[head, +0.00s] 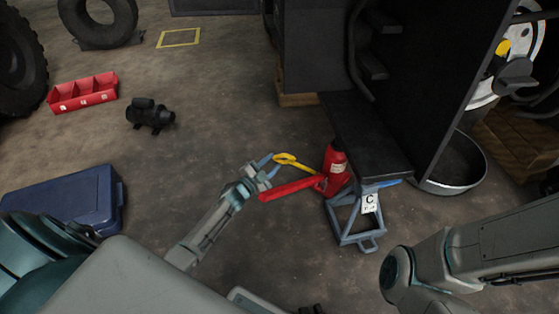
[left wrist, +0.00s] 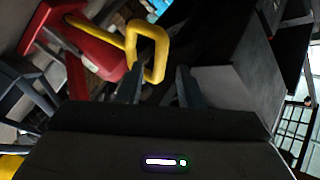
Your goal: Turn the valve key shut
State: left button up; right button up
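The yellow valve key (head: 285,159) has a loop handle and a shaft that runs to the red jack (head: 336,168), beside a dark step. A long red lever (head: 290,188) sticks out to the left from the jack. My left gripper (head: 270,164) is open and empty, its fingers pointing at the loop. In the left wrist view the yellow loop (left wrist: 161,55) lies just beyond the fingertips, nearer the left finger; I cannot tell whether it touches. The red jack body (left wrist: 95,50) is behind it. My right arm shows at lower right, but its gripper is out of view.
A blue-grey stand (head: 355,222) with a "C" tag stands in front of the jack. The dark forklift body (head: 430,80) rises behind. A round metal pan (head: 455,170) is at right. A blue case (head: 70,205), red bin (head: 83,92) and black motor (head: 149,115) lie left.

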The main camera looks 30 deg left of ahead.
aim_at(278, 158)
pick_arm(q)
jog(key=w, duration=0.2)
jog(key=w+d+b, duration=0.1)
jog(key=w, duration=0.2)
jog(key=shift+s, duration=0.1)
grip_shut()
